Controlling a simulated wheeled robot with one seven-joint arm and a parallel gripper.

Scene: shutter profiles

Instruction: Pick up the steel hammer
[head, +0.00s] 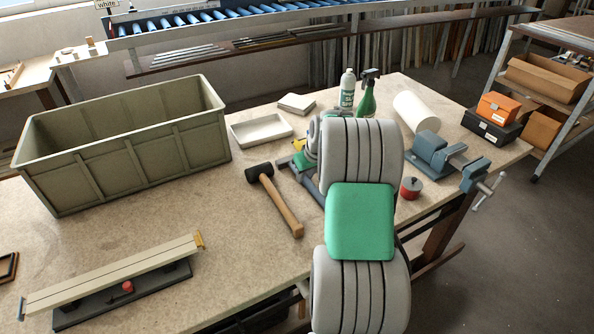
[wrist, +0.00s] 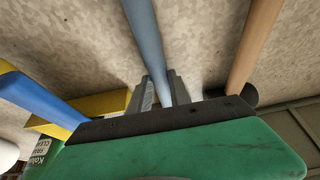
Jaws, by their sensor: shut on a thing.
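The steel hammer shows as a smooth grey-blue handle (wrist: 145,35) running up the wrist view between the fingers. In the head view part of its handle (head: 313,191) shows just left of my arm; its head I cannot make out. My gripper (wrist: 161,84) is shut on this handle, with one dark finger on each side. In the head view my gripper is mostly hidden behind my arm. I cannot tell whether the hammer touches the bench.
A black mallet with a wooden handle (head: 286,212) lies close left; its handle also shows in the wrist view (wrist: 256,45). A blue bar (wrist: 42,98) and a yellow thing (wrist: 100,104) are left in the wrist view. A crate (head: 130,160), bottles (head: 347,90) and vise (head: 440,155) stand around.

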